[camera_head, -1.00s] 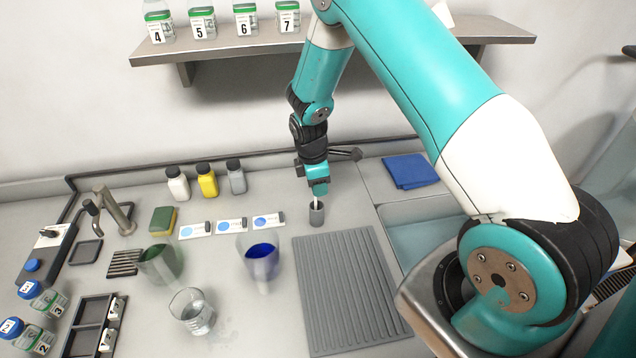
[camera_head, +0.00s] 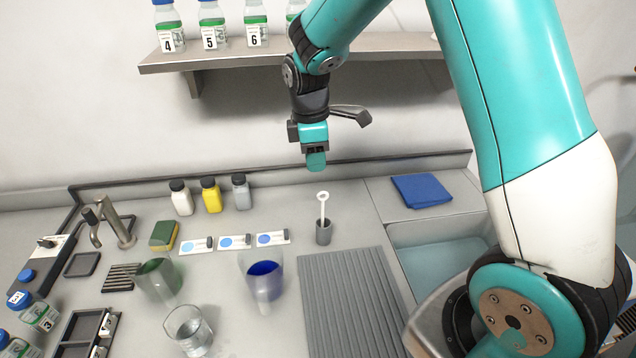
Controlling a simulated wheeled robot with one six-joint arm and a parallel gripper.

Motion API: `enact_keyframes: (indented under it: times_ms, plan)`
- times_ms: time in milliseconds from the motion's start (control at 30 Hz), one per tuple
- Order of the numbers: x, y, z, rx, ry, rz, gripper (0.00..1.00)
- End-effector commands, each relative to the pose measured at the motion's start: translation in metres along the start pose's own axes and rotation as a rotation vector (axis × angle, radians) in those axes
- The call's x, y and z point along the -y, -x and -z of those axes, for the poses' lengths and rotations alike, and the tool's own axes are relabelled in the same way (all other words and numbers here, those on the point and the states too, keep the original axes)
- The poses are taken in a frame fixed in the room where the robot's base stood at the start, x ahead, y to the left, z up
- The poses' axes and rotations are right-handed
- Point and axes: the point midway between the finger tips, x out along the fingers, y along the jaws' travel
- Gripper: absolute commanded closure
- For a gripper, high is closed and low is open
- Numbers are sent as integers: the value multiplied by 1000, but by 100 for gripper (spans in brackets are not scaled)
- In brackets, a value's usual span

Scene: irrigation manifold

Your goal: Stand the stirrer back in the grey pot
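The white stirrer (camera_head: 323,206) stands in the small grey pot (camera_head: 323,233), with its ring-shaped top end up and its lower part hidden inside the pot. The pot stands upright on the counter just behind the ribbed grey mat. My gripper (camera_head: 316,163) is above the stirrer, clear of it, with a visible gap between the fingertips and the ring. I see the fingers nearly edge-on, so their opening does not show. Nothing hangs from them.
The ribbed mat (camera_head: 352,300) lies in front of the pot. A beaker with blue liquid (camera_head: 264,278), one with green (camera_head: 158,281) and a clear one (camera_head: 189,330) stand left. A sink (camera_head: 440,258) and blue cloth (camera_head: 421,190) are right. A bottle shelf (camera_head: 240,59) hangs behind.

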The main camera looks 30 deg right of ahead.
Motion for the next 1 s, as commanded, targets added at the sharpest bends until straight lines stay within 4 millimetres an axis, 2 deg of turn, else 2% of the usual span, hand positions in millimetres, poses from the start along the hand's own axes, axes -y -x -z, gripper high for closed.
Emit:
enact_keyframes:
  times_ms: [33,67,100,167,233,300,400,500,600,667,900,1000]
  plan:
    - [19,20,8,-38,-30,-6,66]
    - [33,31,12,-64,-58,-4,66]
    - [55,46,18,-101,-98,4,66]
    - [92,67,25,-159,-164,23,66]
    - [137,88,30,-221,-238,60,66]
    - [181,103,30,-272,-307,105,66]
    - [235,116,26,-320,-389,172,66]
    - [272,122,20,-344,-445,224,66]
    - [292,124,17,-354,-476,256,66]
    - [296,124,16,-355,-485,264,66]
    - [297,124,16,-355,-490,266,66]
    - [297,116,16,-355,-490,266,66]
